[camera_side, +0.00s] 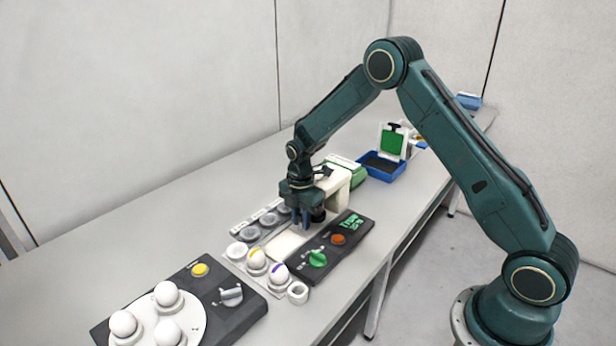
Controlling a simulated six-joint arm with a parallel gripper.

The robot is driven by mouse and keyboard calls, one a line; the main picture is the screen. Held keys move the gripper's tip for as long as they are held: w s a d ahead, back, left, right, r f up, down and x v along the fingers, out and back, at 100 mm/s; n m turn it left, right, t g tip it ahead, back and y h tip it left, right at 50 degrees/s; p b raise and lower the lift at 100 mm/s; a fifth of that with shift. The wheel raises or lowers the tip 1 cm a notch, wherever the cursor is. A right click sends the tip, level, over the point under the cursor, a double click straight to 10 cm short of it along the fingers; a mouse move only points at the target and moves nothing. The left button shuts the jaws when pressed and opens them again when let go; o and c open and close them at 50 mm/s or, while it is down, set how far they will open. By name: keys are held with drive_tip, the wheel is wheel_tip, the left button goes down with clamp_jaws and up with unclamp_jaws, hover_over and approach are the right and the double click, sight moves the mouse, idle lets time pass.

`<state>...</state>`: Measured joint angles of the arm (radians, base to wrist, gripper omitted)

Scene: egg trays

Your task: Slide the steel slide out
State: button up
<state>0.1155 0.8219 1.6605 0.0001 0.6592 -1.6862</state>
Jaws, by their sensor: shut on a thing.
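My gripper (304,224) points down at the front of a cream-coloured machine (338,178). Its fingers are shut, and they appear to be on the steel slide at that machine's front. The slide itself is small and largely hidden by the fingers, so its exact position is hard to tell. A pale flat plate (286,243) lies just in front of and below the fingers.
A dark panel (318,262) with a green knob, an orange button and a green display lies right of the plate. Eggs in cups (278,272) stand in front. A dark box (240,312) with a white egg turntable is at front left. A blue tray (385,170) stands behind. The table's left is clear.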

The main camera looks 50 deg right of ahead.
drive_tip(key=shift+a, duration=4.4)
drive_tip(key=o, duration=0.8)
drive_tip(key=shift+r, duration=0.1)
drive_tip(key=shift+r, duration=2.95)
drive_tip(key=shift+r, duration=4.05)
